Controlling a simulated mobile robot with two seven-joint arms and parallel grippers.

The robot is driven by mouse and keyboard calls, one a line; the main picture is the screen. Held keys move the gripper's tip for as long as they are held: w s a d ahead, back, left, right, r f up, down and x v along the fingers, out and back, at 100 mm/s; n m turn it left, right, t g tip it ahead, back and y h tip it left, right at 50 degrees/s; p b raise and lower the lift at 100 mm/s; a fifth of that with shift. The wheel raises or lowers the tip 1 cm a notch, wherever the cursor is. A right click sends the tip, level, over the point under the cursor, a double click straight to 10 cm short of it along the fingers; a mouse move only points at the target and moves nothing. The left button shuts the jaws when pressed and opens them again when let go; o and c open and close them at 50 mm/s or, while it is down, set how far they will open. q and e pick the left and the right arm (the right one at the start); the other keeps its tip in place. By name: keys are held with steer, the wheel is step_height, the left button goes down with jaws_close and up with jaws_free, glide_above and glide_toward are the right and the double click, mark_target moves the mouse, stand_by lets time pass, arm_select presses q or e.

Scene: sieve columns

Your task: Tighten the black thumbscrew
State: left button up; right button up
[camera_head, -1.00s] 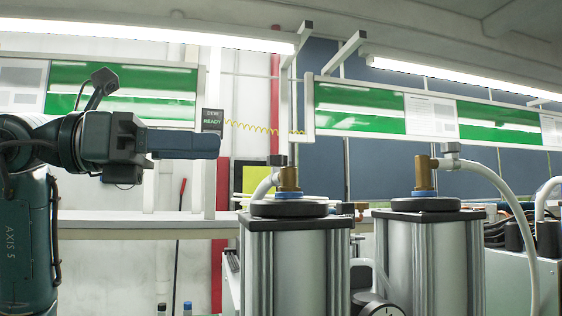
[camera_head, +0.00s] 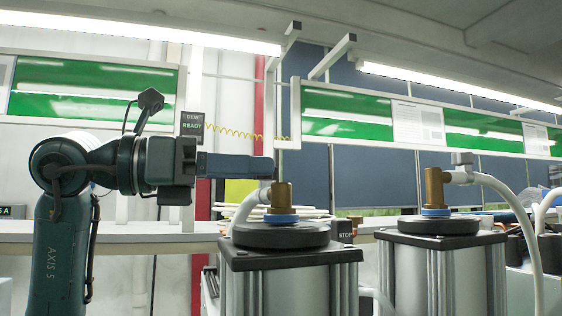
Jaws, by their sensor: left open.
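The left column (camera_head: 290,252) has a round black disc (camera_head: 281,235) on its lid, with a blue ring (camera_head: 281,219) and an upright brass fitting (camera_head: 282,196) above it. A small dark piece (camera_head: 276,173) shows at the top of the fitting, mostly behind my fingertips; I cannot tell for sure that it is the black thumbscrew. My left gripper (camera_head: 272,168) comes in level from the left, its blue fingers open. Its tips are at the top of the brass fitting; whether they touch cannot be told. My right gripper is not in view.
The right column (camera_head: 440,262) has a brass fitting (camera_head: 434,188) with a grey piece and a pale hose (camera_head: 515,205). A STOP box (camera_head: 344,231) stands between the columns. A READY sign (camera_head: 191,125) hangs behind my left arm. A bench shelf (camera_head: 135,231) runs behind.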

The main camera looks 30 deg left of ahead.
arm_select(q)
steer(key=x, duration=0.5)
steer(key=shift+p, duration=0.35)
steer(key=shift+s, duration=0.1)
steer(key=c, duration=1)
steer(key=shift+m+g+h, duration=0.4)
steer(key=shift+h, duration=0.1)
